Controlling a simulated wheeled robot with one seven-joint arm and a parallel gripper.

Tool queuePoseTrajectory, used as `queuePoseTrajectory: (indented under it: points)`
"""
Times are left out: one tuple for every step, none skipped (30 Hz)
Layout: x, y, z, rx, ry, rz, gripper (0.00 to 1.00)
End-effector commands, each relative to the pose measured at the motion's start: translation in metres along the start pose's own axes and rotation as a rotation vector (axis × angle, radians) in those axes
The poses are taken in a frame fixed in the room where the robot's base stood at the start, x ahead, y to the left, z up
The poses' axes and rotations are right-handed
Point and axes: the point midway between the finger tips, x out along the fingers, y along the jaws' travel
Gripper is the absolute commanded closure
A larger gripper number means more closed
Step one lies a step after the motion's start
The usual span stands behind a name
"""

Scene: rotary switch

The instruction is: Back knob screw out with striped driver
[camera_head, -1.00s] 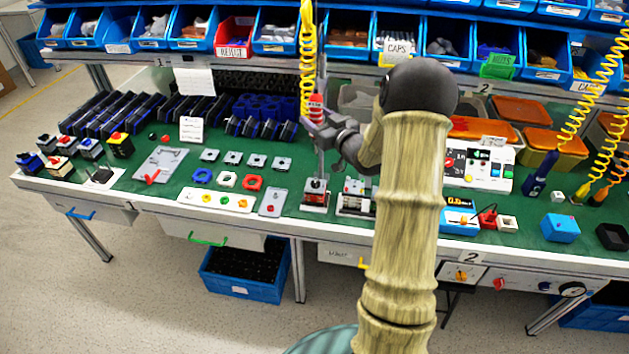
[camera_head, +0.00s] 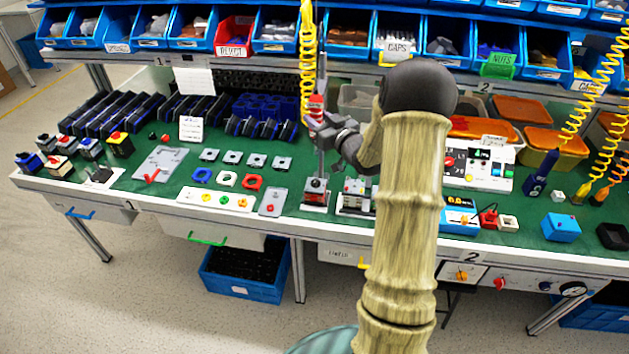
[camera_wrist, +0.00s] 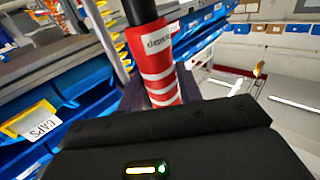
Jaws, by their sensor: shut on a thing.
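The striped driver (camera_head: 316,101), with a red and white handle, hangs upright below a yellow coiled cord. My gripper (camera_head: 318,120) is shut on its handle. The driver also fills the upper middle of the wrist view (camera_wrist: 162,70), between the fingers, with a printed label on its red part. Its thin shaft points down toward a small rotary switch (camera_head: 315,191) with a red part, in a pale holder on the green mat. Whether the tip touches the switch is too small to tell. I cannot make out the knob screw.
A terminal block fixture (camera_head: 356,194) stands just right of the switch, and a grey plate (camera_head: 272,202) lies to its left. Blue bins (camera_head: 350,30) line the shelf above. A blue power unit (camera_head: 460,217) and a test panel (camera_head: 478,165) stand to the right.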

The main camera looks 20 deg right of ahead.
Motion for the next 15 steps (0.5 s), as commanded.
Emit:
queuePoseTrajectory:
  points:
    - [0.0, 0.001, 0.006, 0.0, -0.002, 0.001, 0.88]
    - [0.0, 0.001, 0.008, 0.0, -0.002, 0.001, 0.88]
    - [0.0, 0.001, 0.01, 0.0, -0.002, 0.001, 0.88]
    - [-0.001, 0.001, 0.011, 0.0, -0.002, 0.001, 0.88]
    - [-0.001, 0.001, 0.013, 0.0, -0.002, 0.001, 0.88]
    - [-0.001, 0.001, 0.015, 0.0, -0.002, 0.001, 0.88]
    - [-0.001, 0.001, 0.016, 0.0, -0.002, 0.001, 0.88]
    - [-0.001, 0.001, 0.018, 0.0, -0.002, 0.001, 0.88]
    - [-0.001, 0.001, 0.02, 0.0, -0.003, 0.001, 0.88]
    - [-0.001, 0.001, 0.021, 0.0, -0.003, 0.001, 0.88]
    - [-0.001, 0.001, 0.023, 0.0, -0.003, 0.001, 0.88]
    - [-0.001, 0.001, 0.025, 0.0, -0.003, 0.001, 0.88]
    - [-0.001, 0.001, 0.026, 0.0, -0.003, 0.001, 0.88]
    - [-0.001, 0.001, 0.028, 0.0, -0.003, 0.001, 0.88]
    - [-0.001, 0.001, 0.03, 0.0, -0.003, 0.001, 0.88]
